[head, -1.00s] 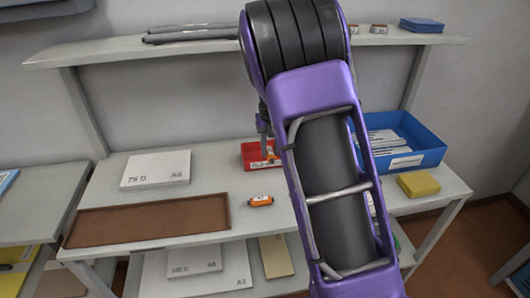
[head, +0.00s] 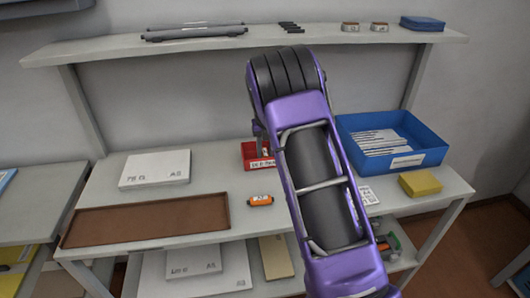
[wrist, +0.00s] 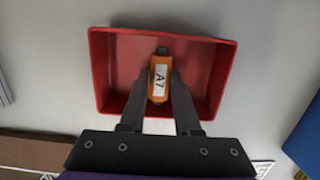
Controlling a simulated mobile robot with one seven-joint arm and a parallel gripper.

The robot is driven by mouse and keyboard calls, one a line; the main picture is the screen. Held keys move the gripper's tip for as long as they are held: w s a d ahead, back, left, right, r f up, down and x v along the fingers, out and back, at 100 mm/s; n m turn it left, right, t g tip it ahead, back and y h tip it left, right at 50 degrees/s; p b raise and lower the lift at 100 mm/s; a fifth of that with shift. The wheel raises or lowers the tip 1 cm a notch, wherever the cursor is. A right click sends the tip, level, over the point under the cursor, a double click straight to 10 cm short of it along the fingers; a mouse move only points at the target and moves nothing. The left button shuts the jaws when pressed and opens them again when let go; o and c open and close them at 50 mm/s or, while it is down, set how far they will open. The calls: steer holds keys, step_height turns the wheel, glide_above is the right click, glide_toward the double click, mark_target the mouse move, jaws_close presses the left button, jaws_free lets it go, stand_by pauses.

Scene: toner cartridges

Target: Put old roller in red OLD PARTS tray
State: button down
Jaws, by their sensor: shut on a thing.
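My gripper (wrist: 160,76) is shut on an orange roller (wrist: 158,91) with a white label reading A7 and dark ends. In the wrist view the roller lies within the outline of the red tray (wrist: 208,62), near its middle. I cannot tell whether it touches the tray floor. In the head view the red tray (head: 248,150) stands at the back of the table, its front label partly covered by my arm. The gripper and the held roller are mostly hidden there. A second orange cartridge (head: 260,200) with a pale label lies on the table in front of the tray.
A blue bin (head: 425,140) with white packets stands right of my arm, near a yellow block (head: 420,184). A brown tray (head: 150,220) and a white paper pack (head: 155,168) are at left. A shelf (head: 190,50) runs above. Bare table lies between the brown and red trays.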

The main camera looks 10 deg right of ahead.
mark_target(265, 154)
steer(key=shift+w+f, duration=0.1)
steer(key=shift+f, duration=0.1)
steer(key=c, duration=0.6)
jaws_free()
steer(key=r, duration=0.2)
steer(key=r+p, duration=0.1)
steer(key=r, duration=0.2)
steer(key=s+r, duration=0.1)
steer(key=r, duration=0.1)
steer(key=shift+s+r, duration=0.1)
steer(key=shift+r, duration=0.25)
